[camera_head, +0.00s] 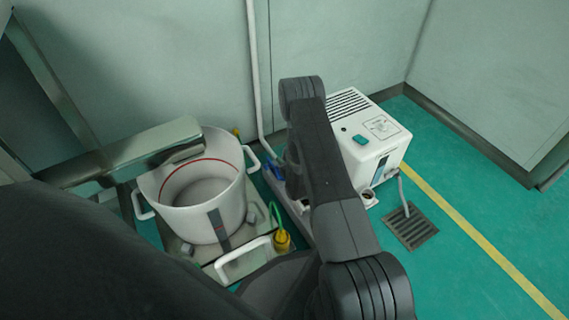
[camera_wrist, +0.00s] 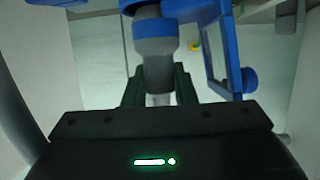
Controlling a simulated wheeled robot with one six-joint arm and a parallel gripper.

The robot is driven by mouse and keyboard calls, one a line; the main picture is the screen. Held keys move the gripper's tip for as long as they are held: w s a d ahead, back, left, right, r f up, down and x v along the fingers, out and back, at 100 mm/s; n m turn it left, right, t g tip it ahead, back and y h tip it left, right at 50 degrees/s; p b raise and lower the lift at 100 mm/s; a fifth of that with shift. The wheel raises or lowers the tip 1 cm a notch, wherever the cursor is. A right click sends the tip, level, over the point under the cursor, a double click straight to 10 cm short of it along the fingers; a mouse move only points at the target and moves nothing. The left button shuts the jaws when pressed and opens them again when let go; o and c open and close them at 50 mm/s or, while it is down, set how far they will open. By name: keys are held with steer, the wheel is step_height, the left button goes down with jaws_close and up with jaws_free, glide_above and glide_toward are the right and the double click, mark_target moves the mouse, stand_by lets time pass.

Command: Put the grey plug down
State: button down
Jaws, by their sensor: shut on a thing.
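In the wrist view my gripper (camera_wrist: 158,84) is shut on the grey plug (camera_wrist: 157,62). The plug is a grey cylinder with a blue band near its far end, and a paler part of it shows between the two dark fingers. Blue parts stand right around and beyond the plug, and I cannot tell whether it touches them. In the head view my dark arm hides the gripper and the plug.
A blue frame with a knob (camera_wrist: 249,80) is close at the right of the plug. Green floor is clear at right.

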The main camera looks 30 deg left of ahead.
steer(key=shift+f, duration=0.35)
steer(key=shift+f, duration=0.3)
steer(key=shift+f, duration=0.15)
steer(key=c, duration=1.2)
jaws_free()
steer(key=shift+f, duration=0.15)
steer(key=shift+r, duration=0.35)
steer(key=p+v, duration=0.1)
steer(key=v, duration=0.3)
steer(key=p+v, duration=0.1)
steer(key=v, duration=0.3)
steer(key=p+v, duration=0.2)
steer(key=v, duration=0.2)
steer(key=shift+s+r, duration=0.1)
steer(key=shift+r, duration=0.2)
